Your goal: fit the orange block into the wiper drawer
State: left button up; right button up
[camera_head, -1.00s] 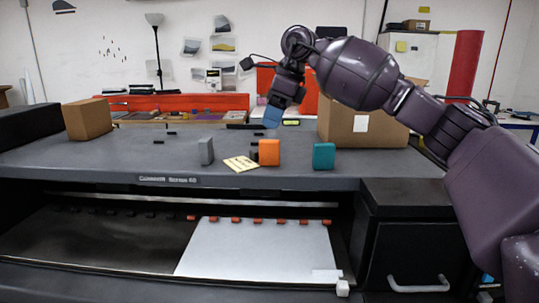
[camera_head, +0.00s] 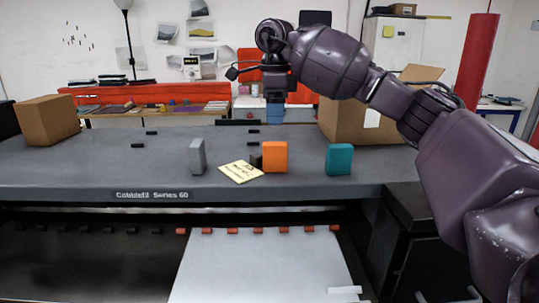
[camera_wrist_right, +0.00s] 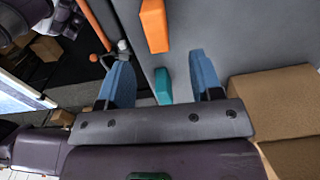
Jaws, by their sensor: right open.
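The orange block (camera_head: 274,157) stands upright on the grey printer top, and it also shows in the right wrist view (camera_wrist_right: 154,26). A black drawer unit (camera_head: 408,245) with a grey handle (camera_head: 421,297) is at the lower right; the picture's edge cuts it off, and no wiper label shows. My right gripper (camera_head: 277,113) hangs above the printer top, behind the orange block, pointing down with its blue fingers. In the right wrist view its fingers (camera_wrist_right: 160,80) are wide apart with nothing held. My left gripper is not in view.
A teal block (camera_head: 339,159) stands right of the orange one. A grey block (camera_head: 197,157), a yellow note (camera_head: 240,171) and a small black block (camera_head: 256,161) are to its left. A cardboard box (camera_head: 345,126) stands behind, another (camera_head: 46,119) at far left.

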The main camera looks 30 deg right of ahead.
aim_at(275, 143)
jog(key=f, duration=0.3)
jog(key=shift+s+f, duration=0.2)
jog(key=shift+f, duration=0.1)
jog(key=shift+a+f, duration=0.15)
jog(key=shift+f, duration=2.7)
jog(key=c, duration=1)
jog(key=shift+r, duration=0.1)
